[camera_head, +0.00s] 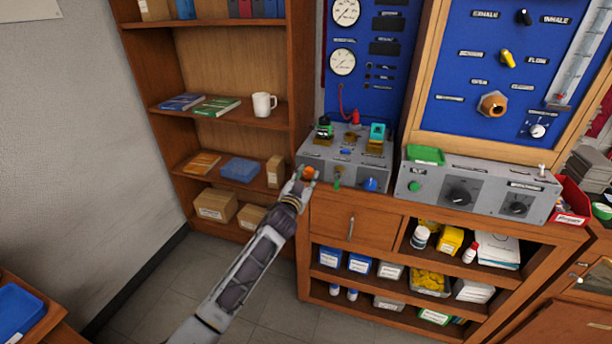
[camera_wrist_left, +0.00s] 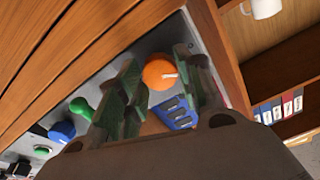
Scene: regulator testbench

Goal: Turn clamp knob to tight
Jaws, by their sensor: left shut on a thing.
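The orange clamp knob (camera_head: 309,172) is on the front face of the grey control box (camera_head: 326,158), at its left end. In the left wrist view the orange knob (camera_wrist_left: 160,72) has a white pointer mark and sits between the two green-padded fingers of my left gripper (camera_wrist_left: 160,85). In the head view my left gripper (camera_head: 304,175) reaches the knob from the lower left and is shut on it. The fingers partly hide the box face around it. My right gripper is in neither view.
A green knob (camera_wrist_left: 82,108) and a blue knob (camera_wrist_left: 62,131) are on the same box face. A second grey box (camera_head: 480,190) stands to the right. A shelf with a white mug (camera_head: 263,104) is to the left. The wooden drawer (camera_head: 350,223) lies just below.

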